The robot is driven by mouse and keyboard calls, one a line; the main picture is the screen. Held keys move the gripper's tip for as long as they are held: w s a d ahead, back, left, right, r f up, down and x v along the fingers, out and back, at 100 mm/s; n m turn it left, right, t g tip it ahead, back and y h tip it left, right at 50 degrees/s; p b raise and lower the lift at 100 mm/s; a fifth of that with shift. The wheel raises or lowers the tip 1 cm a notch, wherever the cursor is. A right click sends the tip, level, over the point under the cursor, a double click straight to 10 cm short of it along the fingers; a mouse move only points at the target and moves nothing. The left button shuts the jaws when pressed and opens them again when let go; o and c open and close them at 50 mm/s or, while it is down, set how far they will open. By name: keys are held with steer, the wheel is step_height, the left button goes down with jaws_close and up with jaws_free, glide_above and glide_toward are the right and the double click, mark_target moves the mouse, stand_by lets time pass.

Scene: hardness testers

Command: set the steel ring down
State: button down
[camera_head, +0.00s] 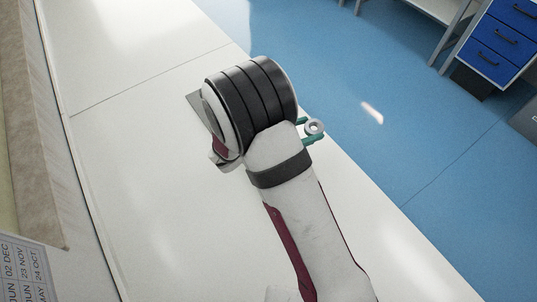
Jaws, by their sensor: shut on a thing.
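My gripper (311,132) shows as two green fingertips, one above and one below the ring. It is shut on the ring. The ring appears in front of the white bench top (130,150), near its right edge. I cannot tell how high the ring is above the bench. Most of the gripper body is hidden behind my large black-banded wrist joint.
A blue drawer cabinet (497,45) stands at upper right. A beige panel (28,130) and a printed date sheet (22,270) are at the left.

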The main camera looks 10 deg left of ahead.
steer(key=a+f, duration=0.2)
steer(key=a, duration=0.1)
steer(key=a+f, duration=0.2)
steer(key=a, duration=0.2)
steer(key=w+a+f, duration=0.1)
steer(key=a+f, duration=0.2)
steer(key=a, duration=0.1)
steer(key=shift+a+f, duration=0.1)
steer(key=shift+f, duration=1.8)
steer(key=shift+c, duration=2.1)
jaws_free()
steer(key=shift+f, duration=0.1)
